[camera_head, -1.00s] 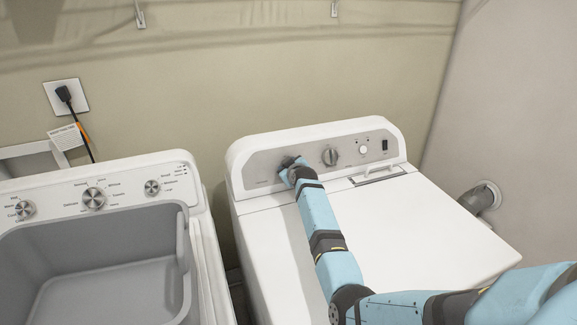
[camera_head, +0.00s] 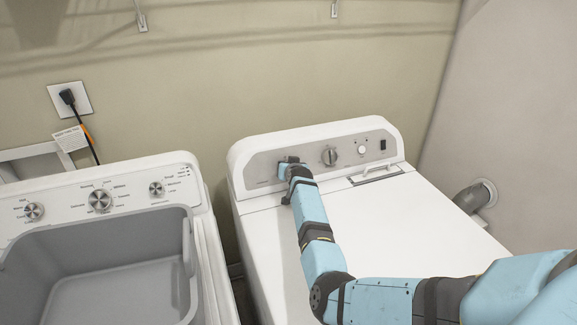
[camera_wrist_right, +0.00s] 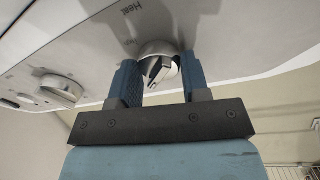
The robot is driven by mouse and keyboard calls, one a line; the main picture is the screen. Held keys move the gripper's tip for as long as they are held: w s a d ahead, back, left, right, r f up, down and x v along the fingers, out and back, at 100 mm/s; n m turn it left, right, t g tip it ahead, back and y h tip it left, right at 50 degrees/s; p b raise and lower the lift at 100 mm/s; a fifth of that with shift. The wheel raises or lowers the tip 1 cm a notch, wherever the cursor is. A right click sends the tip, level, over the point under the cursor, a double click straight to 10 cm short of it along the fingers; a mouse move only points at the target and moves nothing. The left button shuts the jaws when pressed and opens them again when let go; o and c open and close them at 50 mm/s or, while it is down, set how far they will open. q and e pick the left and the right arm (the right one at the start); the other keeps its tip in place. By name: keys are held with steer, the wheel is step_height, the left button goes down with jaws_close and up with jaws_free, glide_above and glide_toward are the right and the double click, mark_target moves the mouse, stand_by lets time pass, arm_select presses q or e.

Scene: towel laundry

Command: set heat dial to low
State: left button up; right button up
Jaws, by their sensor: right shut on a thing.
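The heat dial (camera_wrist_right: 159,66) is a silver knob on the dryer's grey control panel, with the word "Heat" printed near it in the right wrist view. My right gripper (camera_wrist_right: 158,80) has its two blue fingers on either side of this knob and is shut on it. In the head view my right gripper (camera_head: 287,165) is at the left end of the dryer panel (camera_head: 262,180) and hides the heat dial. The dial's pointer setting is too small to read. My left gripper is not in view.
The white dryer (camera_head: 390,230) has another knob (camera_head: 329,156), a small white button (camera_head: 361,150) and a black switch (camera_head: 383,145) right of my gripper. An open washer (camera_head: 198,215) with three knobs stands at left. A wall outlet (camera_head: 84,90) and exhaust duct (camera_head: 475,195) also show.

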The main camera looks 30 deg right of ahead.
steer(key=shift+m, duration=0.3)
steer(key=o, duration=0.9)
steer(key=v, duration=1.3)
steer(key=shift+s+a+r, duration=0.15)
steer(key=shift+s, duration=0.2)
